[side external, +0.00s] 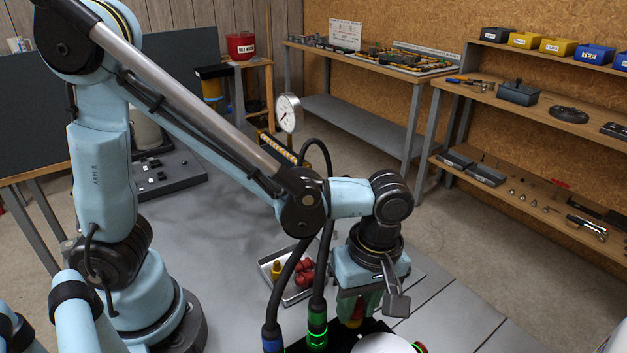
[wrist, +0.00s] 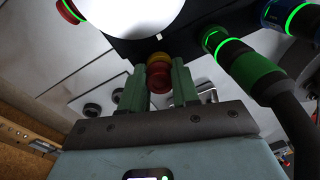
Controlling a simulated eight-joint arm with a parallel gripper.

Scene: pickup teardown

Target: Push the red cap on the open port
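My gripper (wrist: 158,78) has its two green fingers on either side of a red cap (wrist: 160,82) and is shut on it. A yellow ring or collar (wrist: 157,58) sits directly beyond the cap, at the edge of the black block (wrist: 150,42). Whether the cap touches or is seated on a port there cannot be told; the port opening is hidden. In the side external view my gripper (side external: 354,302) points down over the black block (side external: 372,328), with a little red and yellow between the fingers.
Another red cap (wrist: 70,10) is on the block's far left. A white round thing (side external: 385,344) covers part of the block. A metal tray (side external: 268,262) holds red caps and a yellow piece.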

